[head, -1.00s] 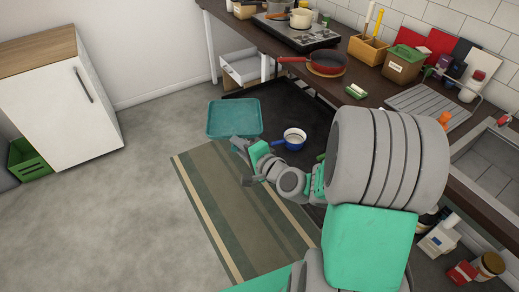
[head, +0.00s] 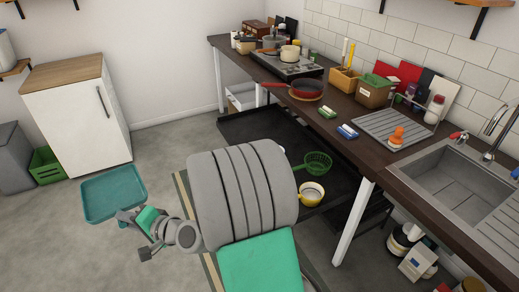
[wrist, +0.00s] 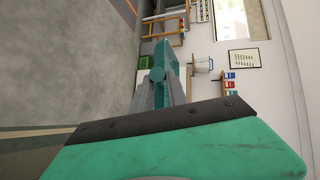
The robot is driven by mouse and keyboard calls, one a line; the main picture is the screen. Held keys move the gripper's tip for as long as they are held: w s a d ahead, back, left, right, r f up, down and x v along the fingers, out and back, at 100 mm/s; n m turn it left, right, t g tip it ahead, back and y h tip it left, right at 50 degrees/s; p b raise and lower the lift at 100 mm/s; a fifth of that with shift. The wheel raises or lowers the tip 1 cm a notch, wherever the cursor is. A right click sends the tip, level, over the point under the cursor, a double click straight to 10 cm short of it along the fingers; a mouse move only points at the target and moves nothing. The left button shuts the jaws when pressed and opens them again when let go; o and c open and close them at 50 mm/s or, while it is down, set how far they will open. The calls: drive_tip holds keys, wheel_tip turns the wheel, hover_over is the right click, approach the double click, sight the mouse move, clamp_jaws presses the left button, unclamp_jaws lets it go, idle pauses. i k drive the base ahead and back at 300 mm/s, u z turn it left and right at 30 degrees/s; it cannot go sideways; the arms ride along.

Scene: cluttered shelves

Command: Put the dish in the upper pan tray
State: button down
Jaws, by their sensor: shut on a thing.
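The dish, a flat teal rectangular tray (head: 113,192), is held level above the floor at the left in the head view. My gripper (head: 127,214) is shut on its near edge. In the wrist view the dish (wrist: 161,60) shows nearly edge-on, between the grey fingers of my gripper (wrist: 162,85). The upper pan tray (head: 245,126) is a wide black pull-out shelf under the counter, right of the dish and apart from it. My arm hides part of the upper pan tray.
A green colander (head: 318,163) and a yellow pan (head: 311,194) stand on the upper pan tray; the far left part looks bare. A white table leg (head: 352,222) stands near its right side. A lower black shelf (head: 366,214) and a white cabinet (head: 82,120) are in view.

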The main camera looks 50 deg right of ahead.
sight(250, 125)
drive_tip(key=u, duration=0.1)
drive_tip(key=i, duration=2.15)
drive_tip(key=z, duration=0.3)
drive_tip(key=i, duration=2)
drive_tip(key=z, duration=1.6)
drive_tip(key=i, duration=1.15)
drive_tip(key=z, duration=1.45)
drive_tip(key=i, duration=0.35)
